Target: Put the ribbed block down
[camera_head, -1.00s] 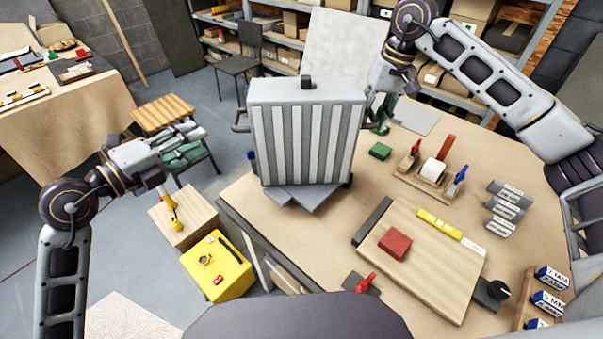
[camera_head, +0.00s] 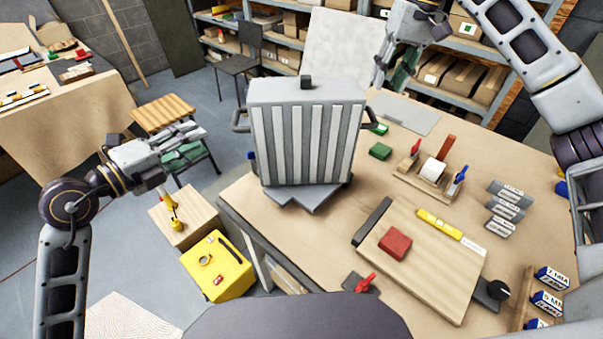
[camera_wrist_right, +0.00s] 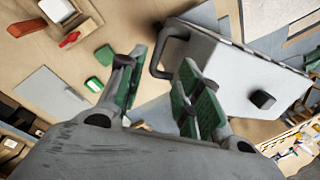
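The ribbed block (camera_head: 305,140) is a big grey box with pale vertical ribs, a black knob on top and side handles. It stands upright on a grey angular plate (camera_head: 312,200) at the table's back left corner; its underside is hidden. In the right wrist view, the block (camera_wrist_right: 235,80) and its bent handle (camera_wrist_right: 162,55) show beyond the fingers. My right gripper (camera_head: 382,78) is open and empty, above and right of the block, apart from the handle; its spread fingers show in the wrist view (camera_wrist_right: 160,85). My left gripper (camera_head: 203,142) looks open and empty, left of the block.
On the table (camera_head: 300,235) are a wooden board (camera_head: 440,275) with a red block (camera_head: 395,244), a tool holder (camera_head: 430,175) and a green block (camera_head: 380,151). A yellow box (camera_head: 217,268) and wooden crate (camera_head: 183,222) stand left of the table. Shelves line the back.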

